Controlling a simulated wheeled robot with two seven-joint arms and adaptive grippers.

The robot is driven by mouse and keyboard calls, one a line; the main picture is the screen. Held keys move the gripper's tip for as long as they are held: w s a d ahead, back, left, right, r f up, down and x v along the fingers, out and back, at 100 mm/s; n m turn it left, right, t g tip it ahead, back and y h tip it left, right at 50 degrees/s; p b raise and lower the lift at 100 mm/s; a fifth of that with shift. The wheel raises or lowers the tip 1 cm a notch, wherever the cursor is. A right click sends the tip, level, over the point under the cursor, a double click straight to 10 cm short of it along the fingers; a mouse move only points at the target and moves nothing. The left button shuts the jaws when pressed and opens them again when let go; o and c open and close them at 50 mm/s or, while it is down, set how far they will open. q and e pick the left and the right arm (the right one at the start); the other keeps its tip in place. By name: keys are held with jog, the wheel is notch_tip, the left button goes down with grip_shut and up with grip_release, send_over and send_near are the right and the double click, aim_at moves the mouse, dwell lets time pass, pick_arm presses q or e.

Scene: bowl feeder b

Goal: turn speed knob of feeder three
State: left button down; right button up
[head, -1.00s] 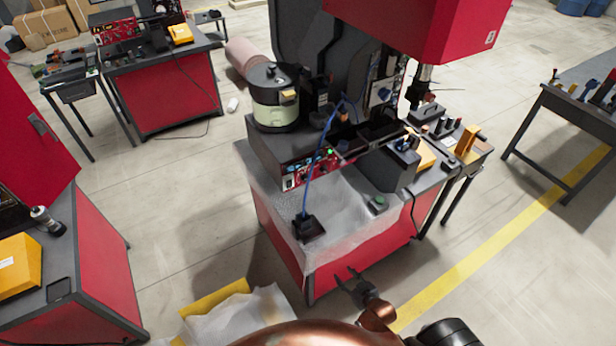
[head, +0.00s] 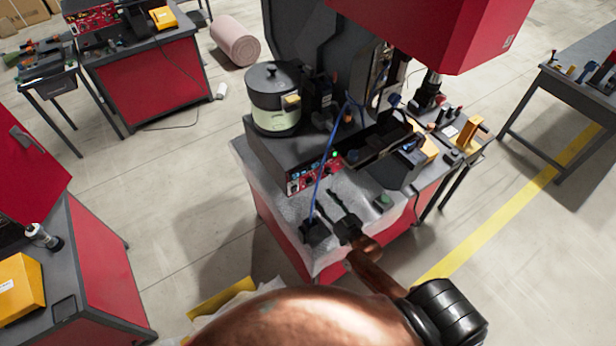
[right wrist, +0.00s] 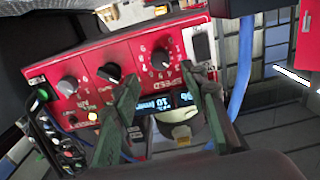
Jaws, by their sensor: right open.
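The red control panel (head: 312,177) is on the front of the middle feeder station, below its grey-green bowl (head: 273,105). In the right wrist view the panel (right wrist: 90,55) appears upside down. Its speed knob (right wrist: 161,59), dark with a pale scale and a "SPEED" label, lies ahead between my fingertips. My right gripper (head: 324,200) is open and empty in front of the panel. In the wrist view its two fingers (right wrist: 158,76) sit either side of the knob's line, seemingly short of touching. My left gripper is out of view. No feeder number is readable.
Two other knobs (right wrist: 110,74) and (right wrist: 69,86) sit beside the speed knob. A blue cable (head: 321,165) hangs past the panel to a black box (head: 314,231) on the bench. A red housing (head: 430,30) overhangs the station.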

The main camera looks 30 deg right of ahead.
aim_at(312, 183)
jog(key=w, duration=0.4)
jog(key=w+p, duration=0.1)
jog(key=w, duration=0.1)
jog(key=shift+w+a+r, duration=0.2)
jog(key=shift+w+a, duration=0.1)
jog(key=shift+w, duration=0.4)
jog(key=c, duration=0.8)
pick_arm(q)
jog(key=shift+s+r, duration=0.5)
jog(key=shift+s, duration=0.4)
pick_arm(e)
grip_shut()
